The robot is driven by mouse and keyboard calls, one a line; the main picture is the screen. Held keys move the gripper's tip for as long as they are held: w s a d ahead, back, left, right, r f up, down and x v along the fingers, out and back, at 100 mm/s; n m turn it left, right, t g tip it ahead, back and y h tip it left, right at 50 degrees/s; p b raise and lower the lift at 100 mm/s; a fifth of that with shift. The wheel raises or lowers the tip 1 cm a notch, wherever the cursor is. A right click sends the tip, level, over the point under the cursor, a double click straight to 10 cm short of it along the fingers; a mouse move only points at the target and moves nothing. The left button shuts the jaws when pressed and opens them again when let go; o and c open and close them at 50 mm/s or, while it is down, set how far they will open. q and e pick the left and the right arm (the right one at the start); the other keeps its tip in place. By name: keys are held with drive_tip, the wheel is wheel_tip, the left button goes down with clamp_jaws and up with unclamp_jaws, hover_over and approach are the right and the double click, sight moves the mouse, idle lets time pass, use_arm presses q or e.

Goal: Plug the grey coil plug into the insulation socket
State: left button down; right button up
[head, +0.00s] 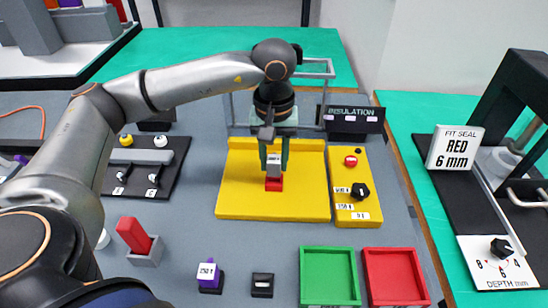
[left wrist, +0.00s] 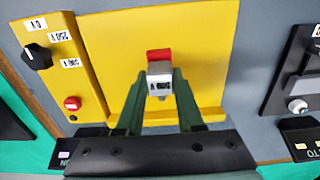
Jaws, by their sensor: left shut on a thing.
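The grey plug (head: 274,166), a small grey block with a label, is between the fingers of my left gripper (head: 273,158), which is shut on it. It also shows in the left wrist view (left wrist: 160,72). A red block (head: 274,184) lies directly below the grey plug, over the yellow insulation panel (head: 235,190). In the left wrist view, the red block (left wrist: 159,54) shows just beyond the plug. I cannot tell whether the plug is seated in a socket or only close to it. My right gripper is not in view.
A yellow control strip (head: 345,205) with a black knob (head: 360,191) stands right of the panel. In front are a purple plug (head: 207,273), a black holder (head: 262,286), a green tray (head: 304,280) and a red tray (head: 368,280).

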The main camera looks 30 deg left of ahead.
sight(274, 159)
use_arm(q)
drive_tip(key=shift+f+b, duration=0.9)
drive_tip(key=shift+f, duration=0.25)
drive_tip(key=c, duration=1)
unclamp_jaws()
drive_tip(key=o, duration=0.5)
drive_tip(key=shift+o, duration=0.2)
drive_tip(key=shift+r, duration=0.45)
wheel_tip(274, 159, up, 10)
drive_tip(key=shift+r+p, duration=0.25)
drive_tip(key=shift+p, duration=0.55)
drive_tip(key=shift+r, duration=0.6)
